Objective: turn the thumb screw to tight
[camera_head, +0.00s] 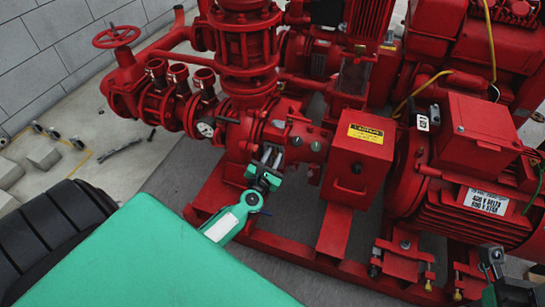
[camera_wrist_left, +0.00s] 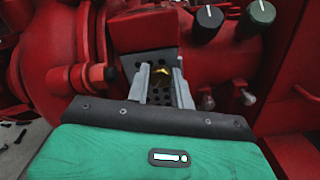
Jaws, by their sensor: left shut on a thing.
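The thumb screw (camera_wrist_left: 160,73) shows in the left wrist view as a small brass-coloured piece between my fingertips, on the red pump body. Much of it is hidden by the fingers and shadow. My left gripper (camera_head: 268,160) reaches the pump casing in the head view, left of the red box with the yellow label. It also shows in the left wrist view (camera_wrist_left: 161,80), its two grey fingers shut on the thumb screw. In the head view the screw is hidden at the fingers. My right gripper (camera_head: 500,283) shows partly at the lower right edge; its jaw state is unclear.
A red control box (camera_head: 360,160) with a yellow label stands close to the right of my left gripper. A red motor (camera_head: 470,185) is further right. Two dark knobs (camera_wrist_left: 207,22) sit beside the fingers in the wrist view. Red valves (camera_head: 160,75) and pipes stand left.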

